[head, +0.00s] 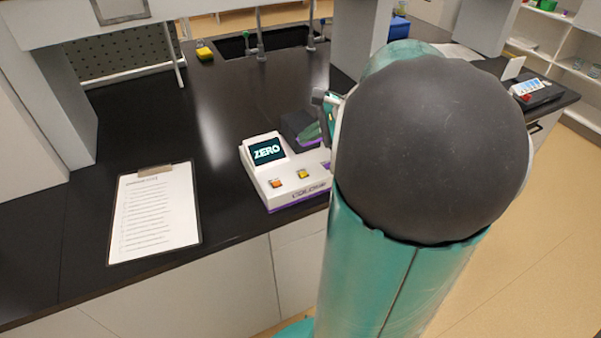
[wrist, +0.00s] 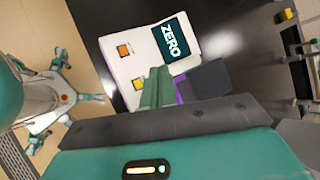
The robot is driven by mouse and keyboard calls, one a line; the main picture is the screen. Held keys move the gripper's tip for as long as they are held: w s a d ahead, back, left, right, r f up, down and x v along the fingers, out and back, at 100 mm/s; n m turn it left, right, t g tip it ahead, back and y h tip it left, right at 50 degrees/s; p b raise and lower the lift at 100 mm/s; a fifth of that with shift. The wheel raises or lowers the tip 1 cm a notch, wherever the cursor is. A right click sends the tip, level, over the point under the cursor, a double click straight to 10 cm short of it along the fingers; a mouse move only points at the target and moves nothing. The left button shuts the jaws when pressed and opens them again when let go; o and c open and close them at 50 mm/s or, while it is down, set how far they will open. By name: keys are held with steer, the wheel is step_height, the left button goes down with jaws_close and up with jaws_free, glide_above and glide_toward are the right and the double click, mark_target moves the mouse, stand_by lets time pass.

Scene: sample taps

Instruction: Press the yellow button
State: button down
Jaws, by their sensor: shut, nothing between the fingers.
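A white device with a purple base (head: 283,193) stands on the black bench in the head view. Its screen (head: 267,151) reads ZERO. The yellow button (head: 302,174) is on its front panel, right of an orange button (head: 276,184). In the wrist view the yellow button (wrist: 137,84) shows just left of my gripper (wrist: 157,72), whose green fingers are shut and empty. The fingers overlap the panel in that picture; I cannot tell whether they touch it. The orange button (wrist: 124,51) is farther up. In the head view my arm hides most of the gripper.
A clipboard with paper (head: 154,213) lies on the bench left of the device. A dark block (wrist: 205,80) adjoins the device. A sink with taps (head: 260,45) is behind, and another small device (head: 537,92) stands at the far right. The bench between clipboard and sink is clear.

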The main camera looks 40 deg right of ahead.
steer(key=shift+f, duration=4.2)
steer(key=shift+f, duration=0.1)
steer(key=shift+f, duration=0.3)
steer(key=shift+f, duration=0.35)
steer(key=shift+r, duration=0.8)
steer(key=shift+r, duration=0.1)
steer(key=shift+r, duration=2.4)
